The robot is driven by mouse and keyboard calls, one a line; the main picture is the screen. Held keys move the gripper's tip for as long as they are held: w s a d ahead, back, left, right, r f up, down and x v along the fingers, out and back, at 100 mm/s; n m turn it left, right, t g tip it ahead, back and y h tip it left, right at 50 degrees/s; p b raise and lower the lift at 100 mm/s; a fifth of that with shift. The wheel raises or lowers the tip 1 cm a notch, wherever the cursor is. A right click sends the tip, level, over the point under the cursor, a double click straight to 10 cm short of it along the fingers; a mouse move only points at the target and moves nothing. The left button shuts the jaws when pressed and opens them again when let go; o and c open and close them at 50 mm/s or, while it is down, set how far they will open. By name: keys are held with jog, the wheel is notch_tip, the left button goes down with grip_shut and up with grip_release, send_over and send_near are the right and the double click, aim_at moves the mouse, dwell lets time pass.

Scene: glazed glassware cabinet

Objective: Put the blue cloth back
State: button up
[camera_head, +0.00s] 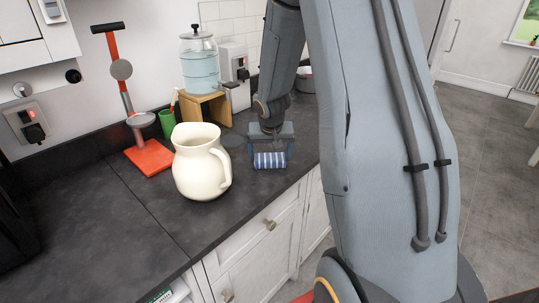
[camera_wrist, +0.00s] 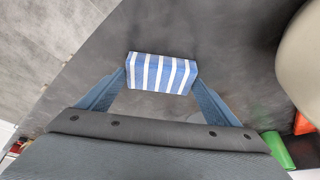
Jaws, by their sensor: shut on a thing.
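The blue cloth (camera_head: 270,160) is a folded block with blue and white stripes. My gripper (camera_head: 269,152) is shut on it, just above or at the dark worktop near its front edge. In the wrist view the cloth (camera_wrist: 161,73) sits between the two fingertips, held at its left and right ends. I cannot tell whether its underside touches the worktop.
A cream jug (camera_head: 200,165) stands just left of my gripper. Behind are a water dispenser (camera_head: 200,68) on a wooden stand (camera_head: 207,107), a green cup (camera_head: 168,123) and a red-based press (camera_head: 150,158). The worktop (camera_head: 95,225) at front left is clear.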

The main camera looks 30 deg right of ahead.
jog(key=o, duration=0.8)
jog(key=shift+o, duration=0.2)
jog(key=b+v, duration=0.2)
jog(key=v, duration=1)
